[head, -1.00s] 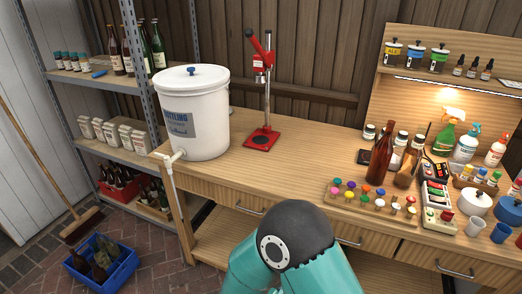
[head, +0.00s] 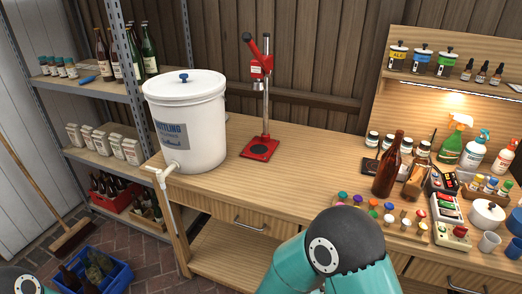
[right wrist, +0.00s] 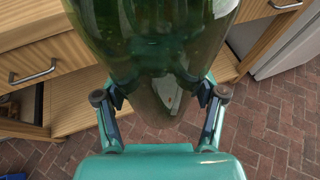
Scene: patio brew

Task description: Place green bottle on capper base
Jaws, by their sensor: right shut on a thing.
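The green bottle (right wrist: 152,40) fills the top of the right wrist view, close to the camera. My right gripper (right wrist: 160,92) is shut on it, with a finger on each side of the glass. The bottle and the right gripper's fingers do not show in the head view, where only my teal arm with its dark joint shows at the bottom. The capper base (head: 260,148) is a red plate on the bench, under a red lever capper (head: 262,68) on a metal post. The base is bare. My left gripper is not in view.
A white bottling bucket (head: 187,120) with a spigot stands left of the capper. To the right are a brown bottle (head: 388,165), a rack of coloured caps (head: 410,222) and several jars. The bench (head: 315,160) is clear between capper and brown bottle.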

